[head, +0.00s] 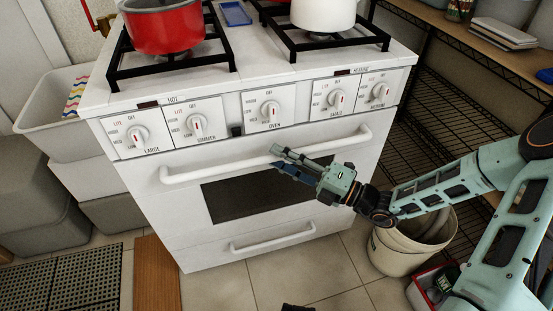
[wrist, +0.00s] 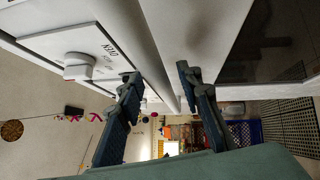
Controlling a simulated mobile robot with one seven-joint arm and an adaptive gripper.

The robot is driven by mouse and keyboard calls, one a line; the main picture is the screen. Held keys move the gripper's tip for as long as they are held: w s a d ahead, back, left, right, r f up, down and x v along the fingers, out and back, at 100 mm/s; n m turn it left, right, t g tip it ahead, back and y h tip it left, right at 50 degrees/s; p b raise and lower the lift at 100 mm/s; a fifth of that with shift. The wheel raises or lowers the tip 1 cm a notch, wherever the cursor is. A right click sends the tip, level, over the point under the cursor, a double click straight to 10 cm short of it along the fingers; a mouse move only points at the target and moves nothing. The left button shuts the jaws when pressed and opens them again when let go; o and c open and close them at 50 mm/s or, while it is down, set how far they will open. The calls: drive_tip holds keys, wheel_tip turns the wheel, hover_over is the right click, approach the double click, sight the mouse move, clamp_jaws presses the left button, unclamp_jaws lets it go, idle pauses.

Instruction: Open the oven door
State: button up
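The white oven door (head: 180,215) is closed on the front of the stove, with a dark window (head: 245,195) in it. Its white bar handle (head: 215,170) runs across the top of the door. My gripper (head: 280,160) is at the middle of the handle, coming from the right. In the wrist view, the two dark fingers of my gripper (wrist: 159,82) are spread apart. The handle (wrist: 160,55) passes between the fingertips, with a visible gap on the right side. Whether either finger touches it is unclear. The arm hides the window's right part.
Knobs (head: 268,112) line the panel above the handle. A red pot (head: 165,28) and a white pot (head: 322,14) stand on the burners. A lower drawer handle (head: 272,238) is below the door. A bucket (head: 400,250) stands right of the stove; tiled floor (head: 310,270) lies in front.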

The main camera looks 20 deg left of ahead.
drive_tip(key=shift+x, duration=0.75)
clamp_jaws()
